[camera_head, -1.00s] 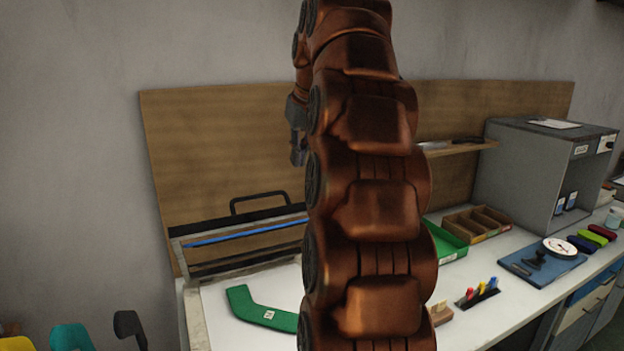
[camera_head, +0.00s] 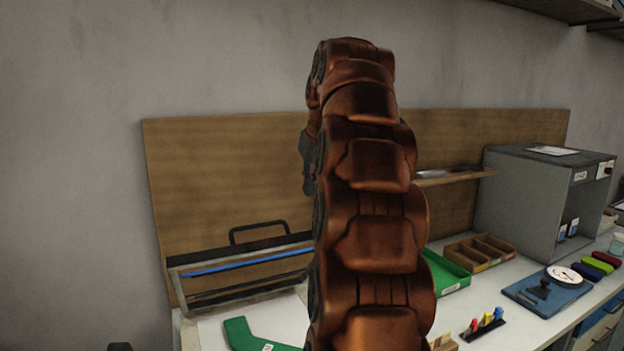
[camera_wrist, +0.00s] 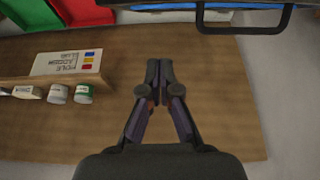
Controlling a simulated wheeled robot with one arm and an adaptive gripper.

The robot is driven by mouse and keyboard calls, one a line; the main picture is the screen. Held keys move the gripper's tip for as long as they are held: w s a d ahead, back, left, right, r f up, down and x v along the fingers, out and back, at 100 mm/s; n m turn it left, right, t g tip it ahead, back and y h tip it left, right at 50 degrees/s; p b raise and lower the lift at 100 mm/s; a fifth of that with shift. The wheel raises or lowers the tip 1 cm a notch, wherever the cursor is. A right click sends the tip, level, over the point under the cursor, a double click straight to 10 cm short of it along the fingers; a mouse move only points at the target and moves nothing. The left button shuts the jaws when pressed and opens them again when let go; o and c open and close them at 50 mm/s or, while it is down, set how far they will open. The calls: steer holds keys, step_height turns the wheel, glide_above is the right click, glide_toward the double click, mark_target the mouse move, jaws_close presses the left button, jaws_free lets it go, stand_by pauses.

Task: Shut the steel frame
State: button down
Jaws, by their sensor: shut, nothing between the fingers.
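The steel frame (camera_head: 240,268) stands tilted up at the back left of the bench, with a blue strip along it. Its black bar handle (camera_head: 258,227) is at the upper edge, in front of the wooden board. In the wrist view the handle (camera_wrist: 245,30) is at the upper right, with part of the frame at the top edge. A green sock-shaped form (camera_head: 250,335) lies on the white bench below the frame. My gripper (camera_wrist: 158,68) is shut and empty over the wooden board, apart from the handle. In the head view my arm hides most of it.
The wooden board (camera_head: 225,170) stands behind the bench. A small shelf (camera_head: 455,177) on it also shows in the wrist view (camera_wrist: 50,80), with a box and jars. A green tray (camera_head: 447,275), a grey cabinet (camera_head: 530,205) and a blue board (camera_head: 545,290) stand to the right.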

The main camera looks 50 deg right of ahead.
steer(key=shift+s+a+f+p, duration=0.15)
steer(key=shift+f+p, duration=0.35)
steer(key=shift+f, duration=1.35)
steer(key=shift+s+f+p, duration=0.2)
steer(key=shift+f+p, duration=0.3)
steer(key=shift+f, duration=1.3)
steer(key=shift+f, duration=0.1)
